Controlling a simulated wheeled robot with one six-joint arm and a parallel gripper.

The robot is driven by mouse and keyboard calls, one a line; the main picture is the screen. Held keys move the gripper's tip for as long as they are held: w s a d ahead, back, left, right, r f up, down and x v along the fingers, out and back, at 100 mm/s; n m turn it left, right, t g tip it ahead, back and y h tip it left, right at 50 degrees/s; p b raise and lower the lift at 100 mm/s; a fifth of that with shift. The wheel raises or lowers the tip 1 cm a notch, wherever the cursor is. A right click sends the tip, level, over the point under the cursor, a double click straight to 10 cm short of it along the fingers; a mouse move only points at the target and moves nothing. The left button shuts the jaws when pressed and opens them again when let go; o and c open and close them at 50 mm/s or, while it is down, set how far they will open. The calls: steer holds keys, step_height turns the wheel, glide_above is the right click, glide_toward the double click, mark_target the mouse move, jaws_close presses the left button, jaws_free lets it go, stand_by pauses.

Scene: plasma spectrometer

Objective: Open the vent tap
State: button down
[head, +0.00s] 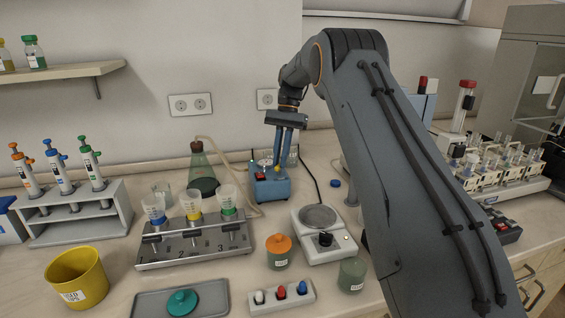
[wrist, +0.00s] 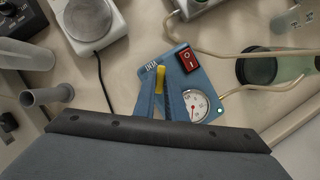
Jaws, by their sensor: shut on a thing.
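The blue pump box (head: 270,187) stands on the bench beyond the weighing scale. In the wrist view the box (wrist: 210,75) carries a red rocker switch (wrist: 187,60), a round white dial (wrist: 190,106) and a yellow lever, the vent tap (wrist: 161,75). My gripper (head: 277,165) reaches down onto the box from above. Its two blue-grey fingers are shut on the yellow vent tap, one finger on each side. The lower part of the tap is partly hidden between the fingers.
A flask (head: 203,170) with a hose stands left of the box. The scale (head: 323,245) is in front, with an orange-lidded jar (head: 279,250) beside it. A tube rack (head: 195,245) is to the front left. A black cable runs behind the box.

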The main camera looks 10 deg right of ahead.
steer(key=n, duration=0.1)
steer(key=n+g+h+b, duration=0.1)
steer(key=n, duration=0.1)
steer(key=shift+w+a+n, duration=0.1)
steer(key=shift+a+n, duration=0.1)
steer(key=shift+n, duration=0.1)
steer(key=shift+a+n+h+b, duration=0.15)
steer(key=shift+n+h+b, duration=0.6)
steer(key=shift+n, duration=1.15)
steer(key=c, duration=1.8)
jaws_free()
step_height(320, 180, up, 10)
steer(key=shift+b, duration=0.35)
